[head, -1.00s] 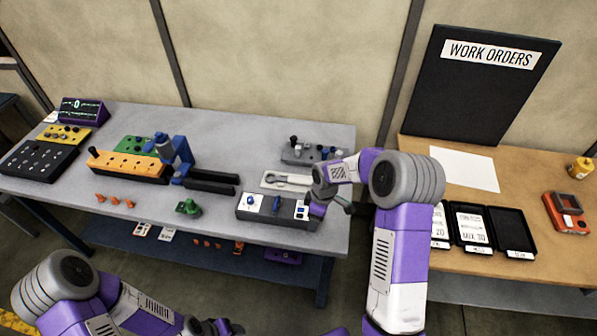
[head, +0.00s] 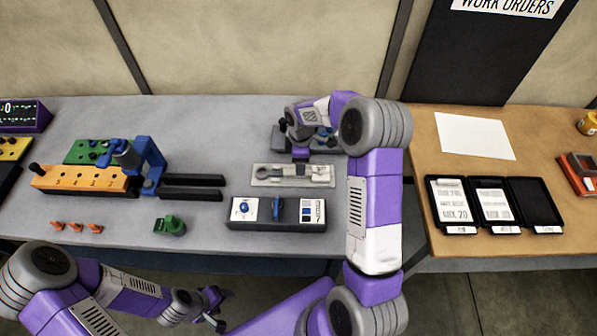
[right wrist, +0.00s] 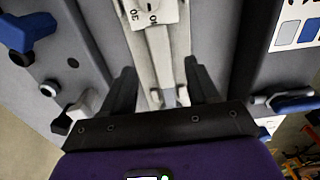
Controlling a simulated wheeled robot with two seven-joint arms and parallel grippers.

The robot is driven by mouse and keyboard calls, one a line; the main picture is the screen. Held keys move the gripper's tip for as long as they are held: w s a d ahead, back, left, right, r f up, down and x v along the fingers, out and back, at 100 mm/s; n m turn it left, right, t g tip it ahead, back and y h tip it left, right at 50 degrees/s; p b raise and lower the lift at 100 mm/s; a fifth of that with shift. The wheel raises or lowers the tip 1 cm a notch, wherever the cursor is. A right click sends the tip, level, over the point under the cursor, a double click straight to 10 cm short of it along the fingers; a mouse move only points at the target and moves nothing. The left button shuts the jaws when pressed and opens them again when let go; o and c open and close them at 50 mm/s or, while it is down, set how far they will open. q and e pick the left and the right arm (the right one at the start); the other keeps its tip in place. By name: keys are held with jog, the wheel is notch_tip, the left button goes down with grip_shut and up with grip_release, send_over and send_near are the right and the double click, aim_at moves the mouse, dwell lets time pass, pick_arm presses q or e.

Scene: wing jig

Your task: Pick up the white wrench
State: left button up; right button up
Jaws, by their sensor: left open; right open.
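The white wrench (head: 290,171) lies on a pale tray (head: 262,181) on the grey bench. In the right wrist view the wrench (right wrist: 160,45) runs up the picture between my finger pads, with a marked scale at its top. My right gripper (head: 300,154) is over the tray, pointing down, partly hidden by its own arm. In the right wrist view my right gripper (right wrist: 162,88) is open, one finger each side of the wrench; I cannot tell whether they touch it. My left gripper (head: 217,311) is open and empty, low in front of the bench.
A grey control box (head: 277,213) with a blue lever stands just in front of the tray. A grey block with pegs (head: 325,139) stands behind it. A blue clamp (head: 148,160) and an orange block (head: 85,180) are to the left.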

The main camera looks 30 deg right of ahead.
aim_at(293, 173)
notch_tip(293, 173, down, 5)
jog(key=shift+r, duration=0.1)
jog(key=shift+a, duration=0.1)
grip_shut()
dwell(0.3)
